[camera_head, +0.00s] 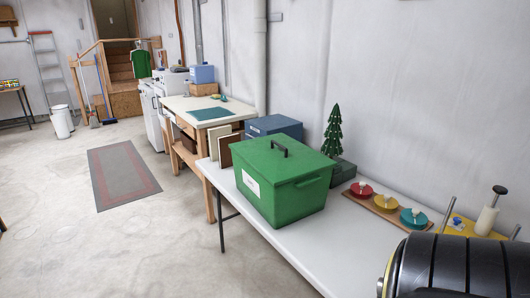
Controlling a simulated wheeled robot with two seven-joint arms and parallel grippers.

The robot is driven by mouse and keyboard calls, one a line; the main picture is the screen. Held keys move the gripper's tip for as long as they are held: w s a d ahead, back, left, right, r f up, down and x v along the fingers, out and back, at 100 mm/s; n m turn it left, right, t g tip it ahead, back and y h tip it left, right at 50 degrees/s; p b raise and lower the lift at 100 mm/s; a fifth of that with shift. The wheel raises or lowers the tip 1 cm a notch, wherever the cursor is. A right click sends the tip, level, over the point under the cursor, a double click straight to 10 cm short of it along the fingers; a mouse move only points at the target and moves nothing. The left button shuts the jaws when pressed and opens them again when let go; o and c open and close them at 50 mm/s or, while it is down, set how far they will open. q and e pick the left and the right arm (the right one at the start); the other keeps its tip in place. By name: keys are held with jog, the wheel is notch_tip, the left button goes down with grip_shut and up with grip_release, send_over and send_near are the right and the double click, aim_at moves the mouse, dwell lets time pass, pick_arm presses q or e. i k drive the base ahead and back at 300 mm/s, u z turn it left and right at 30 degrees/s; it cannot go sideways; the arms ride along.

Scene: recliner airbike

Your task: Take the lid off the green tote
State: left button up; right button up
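The green tote (285,198) stands on a long white table (345,240). Neither of my grippers shows in the head view.
Behind the tote stand a blue box (273,126) and a small green tree (334,132). To its right, a wooden board (385,207) bears red, yellow and teal lidded items. A large black cylindrical thing (455,268) fills the lower right. The table in front of the board is clear.

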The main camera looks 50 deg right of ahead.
aim_at(279, 158)
jog(key=z, duration=0.1)
jog(key=i, duration=1.9)
jog(key=z, duration=1)
jog(key=i, duration=1.35)
jog(key=z, duration=1.25)
